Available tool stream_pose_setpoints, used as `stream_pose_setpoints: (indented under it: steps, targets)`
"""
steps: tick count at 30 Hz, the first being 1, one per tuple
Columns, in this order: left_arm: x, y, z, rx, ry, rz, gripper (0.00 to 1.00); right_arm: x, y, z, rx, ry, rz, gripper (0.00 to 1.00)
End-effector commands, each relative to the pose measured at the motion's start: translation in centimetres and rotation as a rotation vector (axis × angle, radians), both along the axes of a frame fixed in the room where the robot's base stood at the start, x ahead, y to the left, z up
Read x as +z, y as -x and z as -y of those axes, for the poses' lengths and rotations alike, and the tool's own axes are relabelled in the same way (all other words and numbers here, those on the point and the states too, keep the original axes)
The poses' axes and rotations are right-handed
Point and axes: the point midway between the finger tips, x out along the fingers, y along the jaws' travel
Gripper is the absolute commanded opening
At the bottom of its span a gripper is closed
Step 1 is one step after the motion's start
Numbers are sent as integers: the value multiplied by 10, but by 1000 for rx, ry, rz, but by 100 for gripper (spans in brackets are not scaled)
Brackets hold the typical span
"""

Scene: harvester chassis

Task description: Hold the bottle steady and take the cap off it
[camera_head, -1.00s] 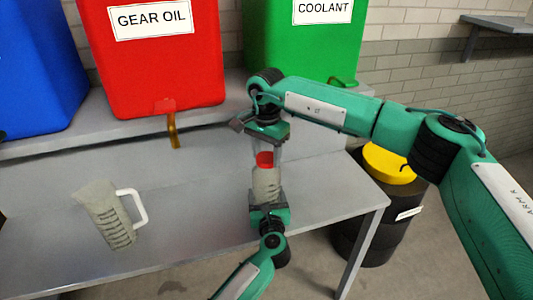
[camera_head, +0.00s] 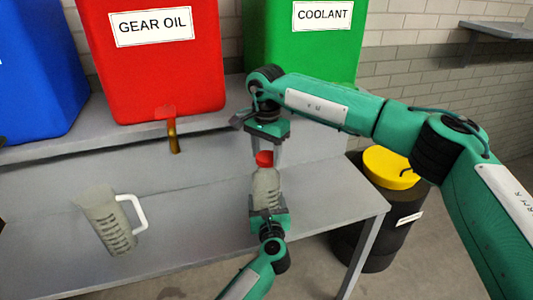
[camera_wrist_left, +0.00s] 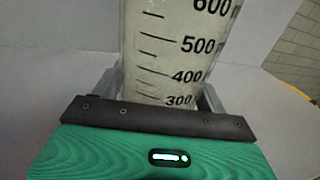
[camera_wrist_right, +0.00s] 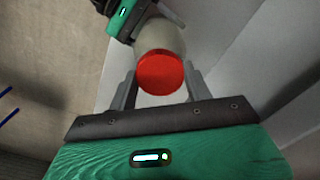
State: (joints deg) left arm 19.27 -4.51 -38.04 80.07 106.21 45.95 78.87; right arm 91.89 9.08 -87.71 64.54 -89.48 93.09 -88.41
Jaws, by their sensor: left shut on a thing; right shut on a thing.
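The bottle (camera_head: 266,188) is a clear grey-white container with a red cap (camera_head: 264,158) on its top. It stands roughly upright between my two grippers. My left gripper (camera_head: 268,205) is shut on the bottle's body from the front, and its volume marks (camera_wrist_left: 180,50) show in the left wrist view. My right gripper (camera_head: 265,160) comes from above and is shut on the red cap; in the right wrist view its fingers flank the cap (camera_wrist_right: 160,73). The cap appears seated on the bottle; the seam between them is hard to see.
A measuring jug (camera_head: 108,220) with a white handle stands on the grey table (camera_head: 190,225) at left. Red gear oil (camera_head: 165,70) and green coolant (camera_head: 295,60) containers stand behind, beside a blue one (camera_head: 40,80). A black drum with a yellow lid (camera_head: 390,168) stands right of the table.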

Motion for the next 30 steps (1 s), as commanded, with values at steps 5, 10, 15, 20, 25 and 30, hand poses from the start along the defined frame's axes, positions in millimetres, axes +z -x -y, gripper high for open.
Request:
stream_pose_setpoints:
  steps: [5, 10, 15, 20, 25, 30]
  targets:
    - [0, 0, 0, 0, 0, 0, 11, 4, 0, 0, 0, -1, 1, 23]
    - [0, 0, 0, 0, 0, 0, 11, 23, 0, 0, 0, 0, 1, 23]
    - [0, 0, 0, 0, 0, 0, 11, 39, 0, 0, 0, 1, -1, 23]
    - [0, 0, 0, 0, 0, 0, 11, 40, 0, 0, 0, 1, -1, 23]
    - [0, 0, 0, 0, 0, 0, 100, 40, 0, 0, 0, 1, -1, 23]
    - [0, 0, 0, 0, 0, 0, 100, 40, 0, 0, 0, 0, 0, 23]
